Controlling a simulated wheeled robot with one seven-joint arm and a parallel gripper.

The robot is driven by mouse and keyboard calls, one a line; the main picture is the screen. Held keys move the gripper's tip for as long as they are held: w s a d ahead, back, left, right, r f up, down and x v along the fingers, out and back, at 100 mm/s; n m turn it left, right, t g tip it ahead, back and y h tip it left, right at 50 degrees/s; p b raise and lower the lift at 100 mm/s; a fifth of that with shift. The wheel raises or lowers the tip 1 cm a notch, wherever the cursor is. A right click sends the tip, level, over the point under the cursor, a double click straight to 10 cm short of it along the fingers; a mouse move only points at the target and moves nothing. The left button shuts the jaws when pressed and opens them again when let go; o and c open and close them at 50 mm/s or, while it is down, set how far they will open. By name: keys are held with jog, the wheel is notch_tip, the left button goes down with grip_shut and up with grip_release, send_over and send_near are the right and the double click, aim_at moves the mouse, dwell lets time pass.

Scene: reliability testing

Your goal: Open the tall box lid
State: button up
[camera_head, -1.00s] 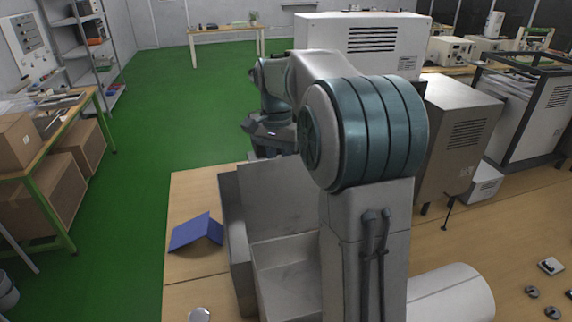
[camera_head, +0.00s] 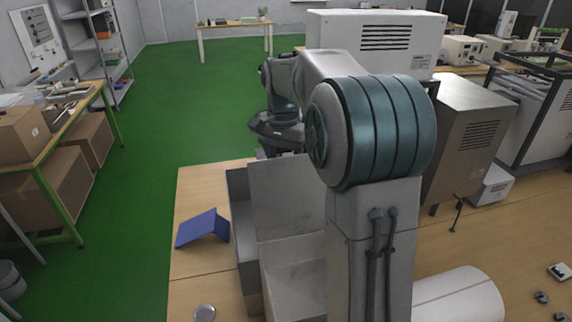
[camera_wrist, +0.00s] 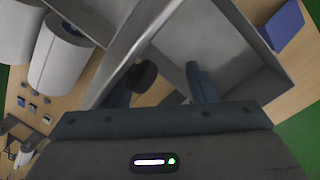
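The grey tall box stands at the table's front; its left wall (camera_head: 243,225) shows beside my arm in the head view. A flat grey panel (camera_head: 290,190) stands upright at its far side; I cannot tell whether this is the lid or a wall. The wrist view looks into the box's open grey interior (camera_wrist: 212,38), with a pale edge running diagonally on its left. My gripper (camera_wrist: 166,72) has its two dark fingers apart over the box, with no clear grip on anything.
A blue folded object (camera_head: 202,228) lies on the wooden table (camera_head: 205,190) left of the box. A white cylinder (camera_head: 460,298) lies to the right, with small dark parts beyond it. Large grey machines (camera_head: 465,130) stand at the back right.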

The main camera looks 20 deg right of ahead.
jog(key=shift+r, duration=0.15)
notch_tip(320, 180, up, 14)
jog(key=w, duration=0.2)
jog(key=shift+f, duration=0.2)
dwell(0.3)
jog(key=shift+s+d, duration=0.1)
jog(key=shift+d, duration=0.05)
dwell(0.3)
